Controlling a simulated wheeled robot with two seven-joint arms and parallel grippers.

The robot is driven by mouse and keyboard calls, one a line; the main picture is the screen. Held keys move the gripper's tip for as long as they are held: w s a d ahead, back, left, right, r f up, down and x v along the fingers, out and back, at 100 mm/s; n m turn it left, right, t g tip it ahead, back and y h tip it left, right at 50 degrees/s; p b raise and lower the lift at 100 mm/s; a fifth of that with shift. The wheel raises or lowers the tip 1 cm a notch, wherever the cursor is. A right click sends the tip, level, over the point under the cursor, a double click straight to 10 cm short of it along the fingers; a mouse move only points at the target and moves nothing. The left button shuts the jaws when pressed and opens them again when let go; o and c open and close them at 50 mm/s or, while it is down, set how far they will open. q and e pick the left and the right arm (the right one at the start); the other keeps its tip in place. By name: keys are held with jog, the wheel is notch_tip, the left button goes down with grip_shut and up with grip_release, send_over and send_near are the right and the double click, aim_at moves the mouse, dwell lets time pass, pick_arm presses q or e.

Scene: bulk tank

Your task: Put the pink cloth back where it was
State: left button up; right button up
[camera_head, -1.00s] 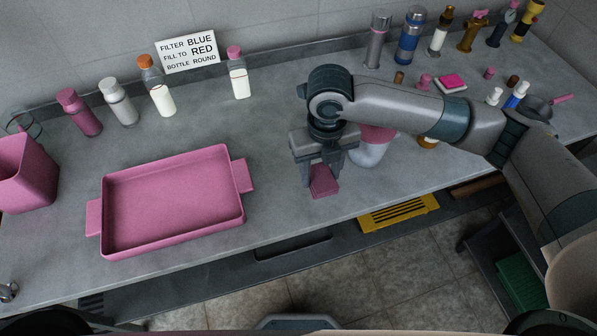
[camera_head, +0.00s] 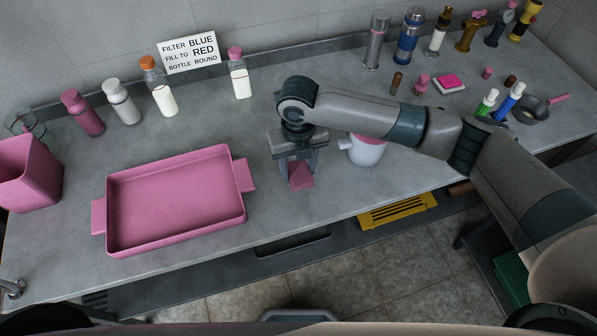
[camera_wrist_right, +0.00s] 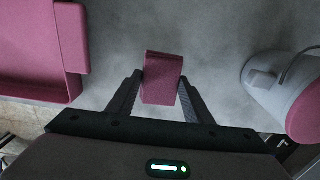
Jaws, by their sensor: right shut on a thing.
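The pink cloth (camera_head: 301,178) is a small folded pink block between the fingers of my right gripper (camera_head: 297,170). In the right wrist view the cloth (camera_wrist_right: 162,80) sits between the two dark fingertips of the right gripper (camera_wrist_right: 161,88), which is shut on it. It is over the grey counter, right of the pink tray. I cannot tell whether the cloth touches the counter. My left gripper is not in view.
The pink tray (camera_head: 175,250) lies to the left, and a white jug with a pink lid (camera_head: 367,152) stands close on the right. Several bottles line the back, such as a pink-capped bottle (camera_head: 239,80). The counter's front edge is near. Bare counter (camera_head: 215,115) lies behind the tray.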

aim_at(298, 171)
notch_tip(298, 171, down, 2)
jog(key=shift+s+f+p, duration=0.1)
jog(key=shift+p, duration=0.25)
jog(key=shift+f, duration=0.35)
jog(key=shift+f, duration=0.15)
jog(key=o, duration=1.1)
jog(key=shift+r, duration=0.7)
notch_tip(298, 171, up, 11)
jog(key=b, duration=0.3)
